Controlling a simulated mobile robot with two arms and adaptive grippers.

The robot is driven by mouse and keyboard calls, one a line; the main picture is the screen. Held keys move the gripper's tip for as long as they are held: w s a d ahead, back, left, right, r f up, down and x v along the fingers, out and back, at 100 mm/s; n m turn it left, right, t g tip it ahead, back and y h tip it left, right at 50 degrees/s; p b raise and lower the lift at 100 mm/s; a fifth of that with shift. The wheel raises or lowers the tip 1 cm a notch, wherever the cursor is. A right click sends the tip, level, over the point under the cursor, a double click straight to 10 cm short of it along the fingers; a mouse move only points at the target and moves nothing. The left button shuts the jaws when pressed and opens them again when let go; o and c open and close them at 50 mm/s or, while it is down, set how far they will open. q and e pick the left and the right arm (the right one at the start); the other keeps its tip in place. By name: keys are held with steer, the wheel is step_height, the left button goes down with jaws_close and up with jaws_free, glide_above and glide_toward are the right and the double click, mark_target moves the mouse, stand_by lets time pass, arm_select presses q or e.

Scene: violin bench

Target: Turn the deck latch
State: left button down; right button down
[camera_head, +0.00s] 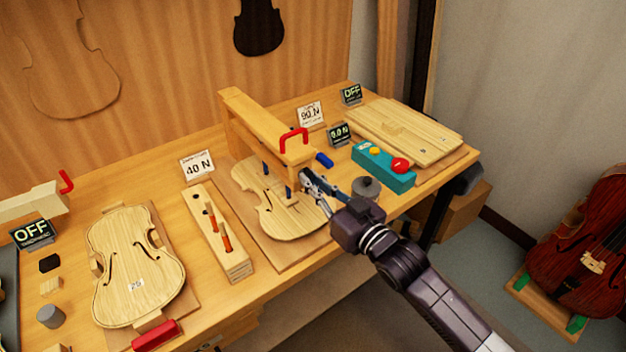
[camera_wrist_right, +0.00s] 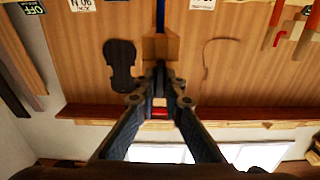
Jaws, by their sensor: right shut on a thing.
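My right gripper (camera_head: 305,180) reaches in from the lower right to the near end of a wooden press beam (camera_head: 255,122). Its fingers also show in the right wrist view (camera_wrist_right: 158,78), closed together in front of the beam end (camera_wrist_right: 160,48). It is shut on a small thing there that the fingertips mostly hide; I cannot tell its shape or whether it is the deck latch. A red handle (camera_head: 294,138) stands on the beam. Blue pins (camera_head: 288,191) point down from it over a violin plate (camera_head: 270,205). My left gripper is not in view.
A blue cylinder (camera_head: 324,160) lies right of the beam. A teal control box (camera_head: 384,167) with a red button and a grey round weight (camera_head: 366,188) are close to my right arm.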

steer(key=shift+n, duration=0.3)
steer(key=c, duration=2)
jaws_free()
steer(key=shift+c, duration=0.2)
steer(key=v, duration=1.2)
steer(key=shift+f, duration=0.1)
